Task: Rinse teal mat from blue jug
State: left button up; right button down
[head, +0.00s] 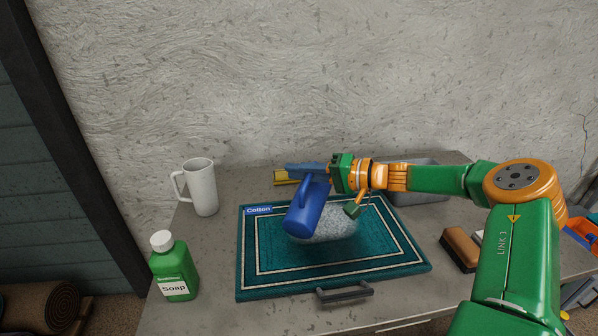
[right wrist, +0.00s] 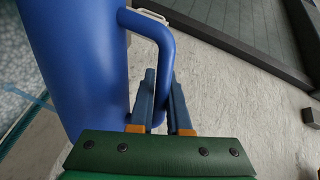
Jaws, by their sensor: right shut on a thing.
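The teal mat (head: 390,262) lies flat on the table, with pale border lines and a "Cotton" label at its far left corner. A grey-white speckled patch (head: 335,228), like foam or water, covers its middle. The blue jug (head: 301,212) is tilted above the mat, in front of this patch's left part. My right gripper (head: 308,169) is shut on the jug's handle; in the right wrist view the handle (right wrist: 160,45) passes between the two fingers (right wrist: 162,105). The jug's contents are not visible. My left gripper is not in view.
A white pitcher (head: 202,188) and a green soap bottle (head: 174,268) stand left of the mat. A grey bin (head: 425,190) is behind my right arm, and a brown brush (head: 459,247) lies right of the mat. A grey handle (head: 345,292) is at the mat's front edge.

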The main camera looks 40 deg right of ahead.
aim_at(305, 184)
jog(key=shift+w+d+f+m+b, duration=0.1)
jog(key=shift+f+m+b, duration=0.1)
jog(key=shift+m+b, duration=0.15)
jog(key=shift+r+p, duration=0.3)
jog(key=shift+p, duration=0.05)
jog(key=r+n+p, duration=0.1)
jog(key=p, duration=0.1)
jog(key=s+a+r+n+p, duration=0.1)
jog(key=p, duration=0.1)
jog(key=a+r+n+p, duration=0.1)
jog(key=n+p, duration=0.1)
jog(key=shift+s+a+r+t+h+p, duration=0.2)
jog(key=shift+a+t+h+p, duration=0.1)
jog(key=shift+t+h, duration=0.1)
jog(key=shift+s+a+f+n+p, duration=0.15)
jog(key=shift+s+f+n+p, duration=0.15)
jog(key=shift+f+n, duration=0.25)
jog(key=n, duration=0.1)
jog(key=f+n+t+p, duration=0.1)
jog(key=n, duration=0.1)
jog(key=shift+w+a+h, duration=0.15)
jog(key=shift+h, duration=0.15)
jog(key=shift+f+n, duration=0.3)
jog(key=shift+n, duration=0.5)
jog(key=shift+f+n+t, duration=0.3)
jog(key=shift+f+n, duration=0.05)
jog(key=shift+n, duration=0.45)
